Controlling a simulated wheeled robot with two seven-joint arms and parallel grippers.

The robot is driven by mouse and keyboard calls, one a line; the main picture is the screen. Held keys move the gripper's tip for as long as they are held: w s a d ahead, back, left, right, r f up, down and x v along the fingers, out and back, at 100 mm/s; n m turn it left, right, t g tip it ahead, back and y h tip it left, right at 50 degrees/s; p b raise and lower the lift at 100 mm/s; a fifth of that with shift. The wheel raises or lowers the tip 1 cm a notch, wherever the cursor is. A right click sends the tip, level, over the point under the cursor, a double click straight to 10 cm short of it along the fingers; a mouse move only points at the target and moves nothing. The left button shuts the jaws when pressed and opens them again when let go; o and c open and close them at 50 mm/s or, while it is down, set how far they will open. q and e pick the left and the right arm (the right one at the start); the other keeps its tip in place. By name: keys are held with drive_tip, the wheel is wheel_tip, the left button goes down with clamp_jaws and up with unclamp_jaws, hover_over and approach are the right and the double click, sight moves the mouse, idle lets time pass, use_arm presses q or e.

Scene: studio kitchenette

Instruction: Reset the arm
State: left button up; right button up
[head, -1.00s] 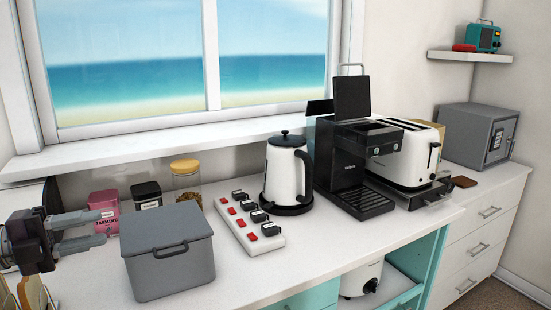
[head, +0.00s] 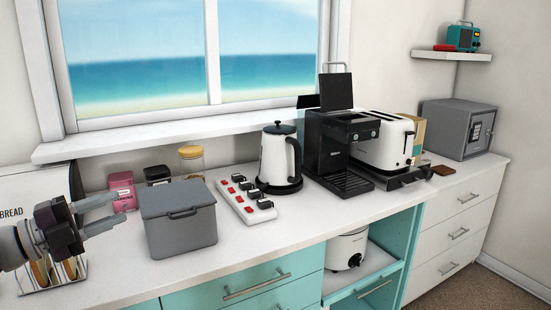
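My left gripper (head: 98,213) comes in from the left edge in the head view. Its two grey fingers point right and are spread apart with nothing between them. It hangs over the left end of the counter, left of the grey lidded box (head: 178,217) and in front of the bread bin (head: 30,187). The fingers look apart from the box. My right gripper is not in view.
A rack (head: 50,278) with bread slices stands below my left gripper. A pink canister (head: 122,190), a power strip (head: 240,200), a kettle (head: 279,158), a coffee machine (head: 340,150) and a toaster (head: 382,143) line the counter (head: 265,232). The front strip is clear.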

use_arm(q)
drive_tip(key=w+d+f+n+t+y, duration=0.2)
drive_tip(key=w+f+n+t+y, duration=0.35)
drive_tip(key=w+n+y, duration=0.7)
drive_tip(key=s+d+f+n+g+y, duration=0.3)
drive_tip(key=s+f+n+g, duration=0.45)
drive_tip(key=f, duration=0.55)
drive_tip(key=s+d+f+n+g+h, duration=0.1)
drive_tip(key=s+d+f+n+g, duration=0.3)
drive_tip(key=s+f, duration=0.45)
drive_tip(key=s+d+f+n+g, duration=0.2)
drive_tip(key=s+d+f+g, duration=0.25)
drive_tip(key=s, duration=0.75)
wheel_tip(320, 180, down, 12)
drive_tip(key=s+b, duration=0.1)
drive_tip(key=b, duration=1)
drive_tip(key=w+p+v, duration=0.2)
drive_tip(key=p+v, duration=1.1)
drive_tip(key=p, duration=0.1)
drive_tip(key=w+r+p+v, duration=0.1)
drive_tip(key=w+p+v, duration=0.2)
drive_tip(key=p+v, duration=1.1)
drive_tip(key=shift+r+m+g, duration=0.3)
drive_tip(key=shift+r+g, duration=0.05)
drive_tip(key=shift+g, duration=0.1)
